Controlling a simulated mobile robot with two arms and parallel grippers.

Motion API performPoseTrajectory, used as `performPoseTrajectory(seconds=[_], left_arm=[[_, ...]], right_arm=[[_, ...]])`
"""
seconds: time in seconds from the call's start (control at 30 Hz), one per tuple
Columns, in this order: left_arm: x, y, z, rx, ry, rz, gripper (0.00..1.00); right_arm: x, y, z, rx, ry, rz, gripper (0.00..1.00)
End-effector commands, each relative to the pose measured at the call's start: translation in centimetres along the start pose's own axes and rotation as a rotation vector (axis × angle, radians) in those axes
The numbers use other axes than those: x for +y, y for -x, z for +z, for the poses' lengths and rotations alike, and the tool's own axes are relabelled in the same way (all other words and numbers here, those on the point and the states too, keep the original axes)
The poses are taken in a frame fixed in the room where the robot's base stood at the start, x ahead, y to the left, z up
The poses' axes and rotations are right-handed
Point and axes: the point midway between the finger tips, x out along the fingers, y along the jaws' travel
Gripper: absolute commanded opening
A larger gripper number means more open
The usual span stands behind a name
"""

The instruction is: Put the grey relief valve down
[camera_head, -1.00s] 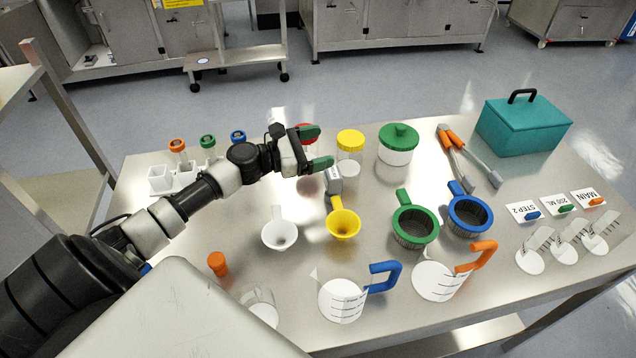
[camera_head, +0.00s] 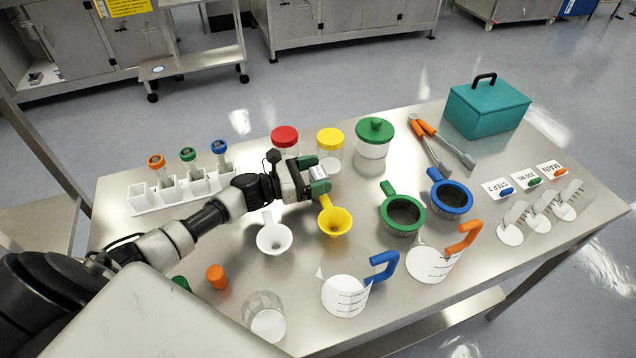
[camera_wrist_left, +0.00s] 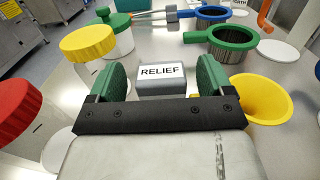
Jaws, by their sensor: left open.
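The grey relief valve (camera_wrist_left: 163,80) is a grey block with a white "RELIEF" label, seen in the left wrist view. It sits low over the steel table between the green fingers of my left gripper (camera_wrist_left: 160,82), with a gap on each side. The gripper is open and holds nothing. In the head view my left gripper (camera_head: 320,180) is near the yellow funnel's handle and mostly hides the valve. A small yellow bit shows beside the valve's right lower edge. My right gripper is not in view.
The yellow funnel (camera_head: 335,222) and white funnel (camera_head: 274,238) are close in front. Red-lidded (camera_head: 285,137) and yellow-lidded (camera_head: 330,142) jars stand behind. A green strainer (camera_head: 402,215) is to the right. A tube rack (camera_head: 185,193) is at the left.

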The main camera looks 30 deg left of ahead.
Motion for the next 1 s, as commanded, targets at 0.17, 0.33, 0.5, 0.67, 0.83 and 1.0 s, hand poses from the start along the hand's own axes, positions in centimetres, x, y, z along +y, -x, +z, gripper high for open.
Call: performPoseTrajectory(seconds=[0.17,0.33,0.5,0.67,0.83,1.0], left_arm=[[0.0,-2.2,0.2,-0.001,-0.001,0.001,0.81],[-0.1,-2.5,0.0,0.0,-0.001,0.0,0.81],[-0.1,-2.5,0.0,0.0,-0.001,0.0,0.72],[0.0,-2.5,0.0,0.0,-0.001,0.0,0.47],[0.0,-2.5,0.0,0.0,-0.001,0.0,0.21],[0.0,-2.5,0.0,0.0,-0.001,0.0,0.0]], right_arm=[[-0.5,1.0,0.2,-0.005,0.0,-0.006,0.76],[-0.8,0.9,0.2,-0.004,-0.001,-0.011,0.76],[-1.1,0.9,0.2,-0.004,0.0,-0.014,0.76],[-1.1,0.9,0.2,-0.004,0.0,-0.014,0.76],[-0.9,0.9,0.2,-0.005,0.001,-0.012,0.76],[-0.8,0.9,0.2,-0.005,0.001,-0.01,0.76]])
